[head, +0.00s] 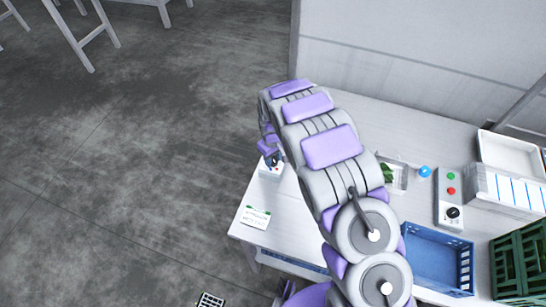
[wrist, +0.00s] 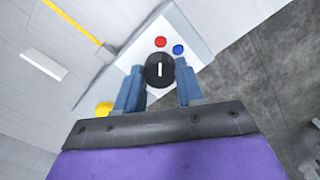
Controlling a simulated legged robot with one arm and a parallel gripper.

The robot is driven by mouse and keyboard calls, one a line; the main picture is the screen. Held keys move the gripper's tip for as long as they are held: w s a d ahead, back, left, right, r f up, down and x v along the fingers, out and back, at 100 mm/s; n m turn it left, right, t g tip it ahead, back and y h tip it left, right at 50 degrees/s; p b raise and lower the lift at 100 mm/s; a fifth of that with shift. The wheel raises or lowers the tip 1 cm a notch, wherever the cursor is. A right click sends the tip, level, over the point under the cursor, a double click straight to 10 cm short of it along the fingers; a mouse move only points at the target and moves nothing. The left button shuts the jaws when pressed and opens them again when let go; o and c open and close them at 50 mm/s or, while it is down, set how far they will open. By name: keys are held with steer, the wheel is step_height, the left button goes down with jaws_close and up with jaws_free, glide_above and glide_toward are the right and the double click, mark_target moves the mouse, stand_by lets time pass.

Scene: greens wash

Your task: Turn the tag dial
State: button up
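The black dial (wrist: 160,70) has a white pointer line, and in the wrist view it sits on a white box (wrist: 199,42) with red, blue and yellow dots around it. The line points roughly up and down in that view. My gripper (wrist: 159,77) has its two blue fingers apart, one on each side of the dial. A thin gap seems to show, and I cannot tell whether either finger touches it. In the head view the small white box (head: 272,172) stands near the table's left edge, below my gripper (head: 270,158). My gripper hides the dial there.
A card with green print (head: 254,217) lies at the table's near left corner. A control panel (head: 448,194) with green and red buttons and a black knob, a blue crate (head: 437,252), a green crate (head: 508,262) and a white tray (head: 507,150) are at right. My arm crosses the table.

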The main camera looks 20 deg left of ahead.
mark_target(273, 158)
steer(key=o, duration=0.5)
steer(key=shift+a, duration=0.1)
steer(key=shift+c, duration=0.2)
step_height(273, 158, up, 17)
steer(key=shift+r+p, duration=0.15)
steer(key=shift+p, duration=0.2)
steer(key=shift+w, duration=0.1)
steer(key=s+d+r+m+b, duration=0.25)
steer(key=s+d+r, duration=0.2)
steer(key=d, duration=0.65)
steer(key=s+d+r+m+b, duration=0.1)
steer(key=s+d+r+m, duration=0.35)
steer(key=d, duration=0.75)
steer(key=s+d+m+b, duration=0.1)
steer(key=s+d, duration=0.3)
steer(key=s, duration=0.4)
steer(key=s+d+f+m+g, duration=0.1)
steer(key=s+d, duration=0.3)
steer(key=s, duration=0.4)
steer(key=s+d+m+b, duration=0.1)
steer(key=s+d+m, duration=0.1)
steer(key=s, duration=0.6)
steer(key=shift+s+d+f+m+g+b, duration=0.15)
steer(key=shift+s+d+m+g+b, duration=0.25)
steer(key=shift+d, duration=0.5)
